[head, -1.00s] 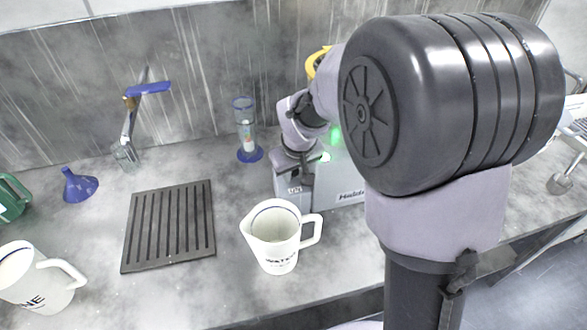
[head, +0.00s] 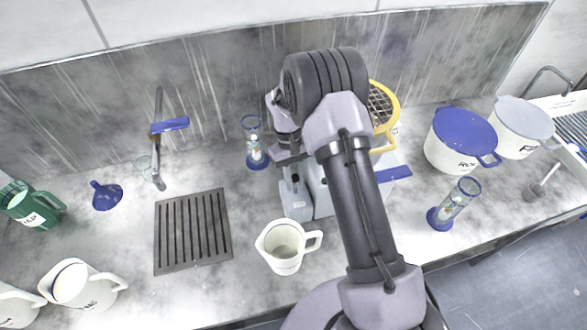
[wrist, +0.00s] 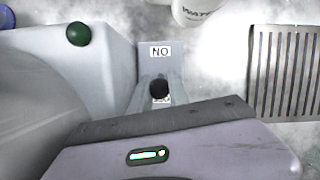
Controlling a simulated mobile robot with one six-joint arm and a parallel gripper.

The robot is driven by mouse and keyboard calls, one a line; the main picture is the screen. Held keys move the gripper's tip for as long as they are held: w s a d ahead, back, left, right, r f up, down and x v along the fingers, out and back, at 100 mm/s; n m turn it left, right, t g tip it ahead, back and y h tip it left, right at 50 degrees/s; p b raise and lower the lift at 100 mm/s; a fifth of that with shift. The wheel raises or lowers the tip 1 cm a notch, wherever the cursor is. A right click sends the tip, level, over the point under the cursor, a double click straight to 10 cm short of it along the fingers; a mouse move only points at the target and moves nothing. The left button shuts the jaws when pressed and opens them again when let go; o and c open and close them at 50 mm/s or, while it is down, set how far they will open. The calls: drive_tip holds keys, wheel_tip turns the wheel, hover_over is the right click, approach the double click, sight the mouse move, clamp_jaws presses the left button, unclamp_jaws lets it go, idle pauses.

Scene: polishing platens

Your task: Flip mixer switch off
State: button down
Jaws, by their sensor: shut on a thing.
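The mixer (head: 319,199) is a pale grey machine on the counter, with a yellow guard ring (head: 393,108) behind my arm. Its switch box (wrist: 150,62) has a "NO" label in the wrist view; it also shows at the mixer's left in the head view (head: 296,204). A dark round switch knob (wrist: 159,88) stands out between my fingers in the wrist view. My gripper (wrist: 159,92) is shut on this knob. A second label under the knob is mostly hidden. In the head view my arm covers much of the mixer, and my fingertips are hidden.
A green lamp (wrist: 79,33) sits on the mixer housing. A white jug (head: 285,250) stands just in front of the switch box. A blue-based cylinder (head: 254,145) stands behind left, and a drain grate (head: 193,231) lies left. Blue-lidded pot (head: 461,142) is at right.

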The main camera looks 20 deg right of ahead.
drive_tip(key=shift+w+g+p, duration=0.15)
drive_tip(key=shift+g+p, duration=0.2)
drive_tip(key=shift+g, duration=0.05)
drive_tip(key=shift+f, duration=0.1)
drive_tip(key=c, duration=1.3)
unclamp_jaws()
drive_tip(key=shift+o, duration=0.2)
drive_tip(key=p+v, duration=0.2)
drive_tip(key=v, duration=1.5)
drive_tip(key=shift+r+p, duration=0.3)
drive_tip(key=shift+p, duration=0.1)
